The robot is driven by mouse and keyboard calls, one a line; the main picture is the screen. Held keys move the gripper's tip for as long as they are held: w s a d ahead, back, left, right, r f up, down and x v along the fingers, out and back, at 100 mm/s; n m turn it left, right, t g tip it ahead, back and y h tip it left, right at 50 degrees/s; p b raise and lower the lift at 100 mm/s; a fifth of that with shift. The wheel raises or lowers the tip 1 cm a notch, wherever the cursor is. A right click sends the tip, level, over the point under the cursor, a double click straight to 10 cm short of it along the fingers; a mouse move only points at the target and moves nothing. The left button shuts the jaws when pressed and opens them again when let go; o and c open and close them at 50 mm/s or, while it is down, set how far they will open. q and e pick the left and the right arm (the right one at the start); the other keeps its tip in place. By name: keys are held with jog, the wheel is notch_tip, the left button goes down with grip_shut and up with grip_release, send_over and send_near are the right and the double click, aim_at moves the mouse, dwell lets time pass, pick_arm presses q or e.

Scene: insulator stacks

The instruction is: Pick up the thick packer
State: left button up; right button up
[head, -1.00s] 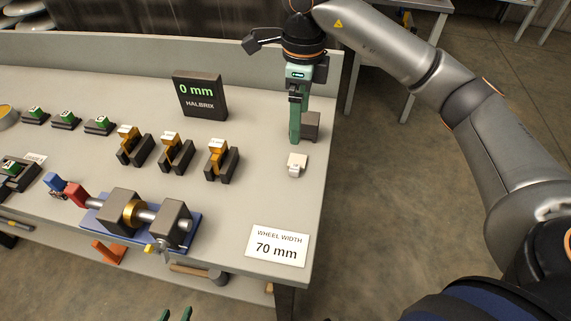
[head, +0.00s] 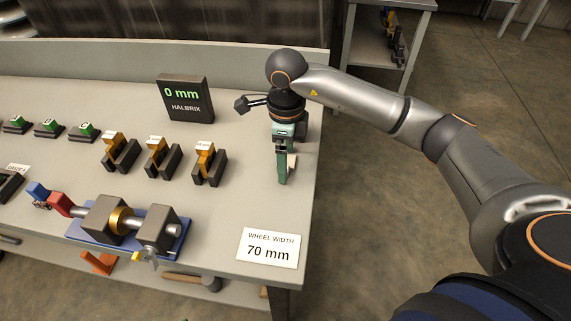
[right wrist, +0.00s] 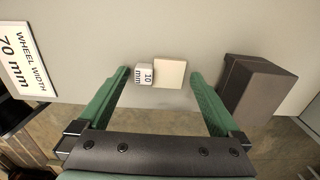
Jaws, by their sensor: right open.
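In the right wrist view, a small pale block marked 10 mm (right wrist: 145,76) lies beside a cream square block (right wrist: 170,73) on the bench. I cannot tell whether they are one piece, or for sure that this is the thick packer. My right gripper (right wrist: 159,80) is open, with one green finger on each side of the pale pieces and a gap to both. In the head view my right gripper (head: 282,180) points down over the bench's right end and hides most of the pale piece (head: 292,162). My left gripper is out of view.
A dark block (right wrist: 258,90) stands just outside one right finger. A WHEEL WIDTH 70 mm card (head: 268,247) lies near the front edge. Several gold pieces in dark holders (head: 208,165), a HALBRIX 0 mm display (head: 186,98) and a blue-based shaft fixture (head: 125,228) stand to the left.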

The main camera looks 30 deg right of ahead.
jog(key=shift+c, duration=0.4)
jog(key=c, duration=1.2)
